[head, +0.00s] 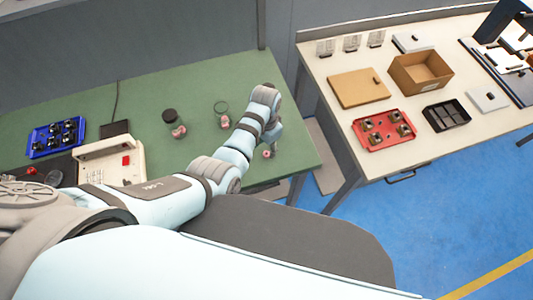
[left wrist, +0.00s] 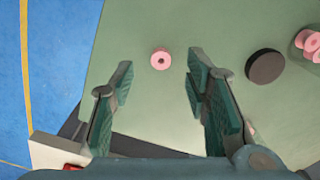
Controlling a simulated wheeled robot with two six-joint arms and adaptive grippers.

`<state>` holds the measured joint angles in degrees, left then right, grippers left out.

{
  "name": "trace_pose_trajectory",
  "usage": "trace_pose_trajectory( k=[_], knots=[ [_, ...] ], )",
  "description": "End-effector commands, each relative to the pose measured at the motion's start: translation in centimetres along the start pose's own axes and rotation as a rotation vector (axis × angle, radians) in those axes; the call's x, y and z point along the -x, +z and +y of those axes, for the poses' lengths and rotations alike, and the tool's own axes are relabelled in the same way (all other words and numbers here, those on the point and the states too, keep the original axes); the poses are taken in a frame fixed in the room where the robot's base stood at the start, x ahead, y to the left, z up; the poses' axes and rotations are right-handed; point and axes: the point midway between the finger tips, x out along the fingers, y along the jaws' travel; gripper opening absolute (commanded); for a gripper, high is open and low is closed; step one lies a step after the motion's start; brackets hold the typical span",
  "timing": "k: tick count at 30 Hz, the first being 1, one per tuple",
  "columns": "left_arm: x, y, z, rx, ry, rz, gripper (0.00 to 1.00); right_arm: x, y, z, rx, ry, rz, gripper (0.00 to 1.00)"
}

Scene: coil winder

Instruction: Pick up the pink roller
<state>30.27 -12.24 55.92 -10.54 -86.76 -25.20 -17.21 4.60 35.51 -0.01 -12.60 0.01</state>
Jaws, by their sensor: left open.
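The pink roller (left wrist: 160,61) is a small ring with a centre hole, lying on the green table top (left wrist: 135,35). It also shows in the head view (head: 267,154), near the table's right front part, beside my left arm's end. My left gripper (left wrist: 158,74) is open and empty. In the left wrist view its fingers stand left and right of the roller's line, with the roller just beyond the tips and not touched. In the head view the left gripper (head: 273,138) is mostly hidden behind my wrist. My right gripper is not in view.
A blue tray (head: 57,137) and a cream machine (head: 110,160) are further left. A cream table with a red tray (head: 384,129) is at right.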

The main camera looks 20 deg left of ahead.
Motion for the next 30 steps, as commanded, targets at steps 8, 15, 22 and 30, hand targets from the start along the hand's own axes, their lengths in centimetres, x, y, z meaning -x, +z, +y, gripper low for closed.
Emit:
trace_pose_trajectory(
  k=[8, 15, 22, 30],
  knots=[
    [-4.9, -0.5, -0.2, 0.001, 0.001, 0.0, 0.43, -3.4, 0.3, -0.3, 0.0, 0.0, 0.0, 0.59],
    [-4.5, -0.5, -0.2, 0.001, 0.0, 0.0, 0.41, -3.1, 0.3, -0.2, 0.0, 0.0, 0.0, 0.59],
    [-4.4, -0.5, -0.2, 0.001, 0.0, -0.001, 0.06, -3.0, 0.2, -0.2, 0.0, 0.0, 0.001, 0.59],
    [-4.4, -0.5, -0.2, 0.001, 0.0, -0.001, 0.05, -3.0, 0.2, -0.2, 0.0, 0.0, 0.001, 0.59]
  ],
)
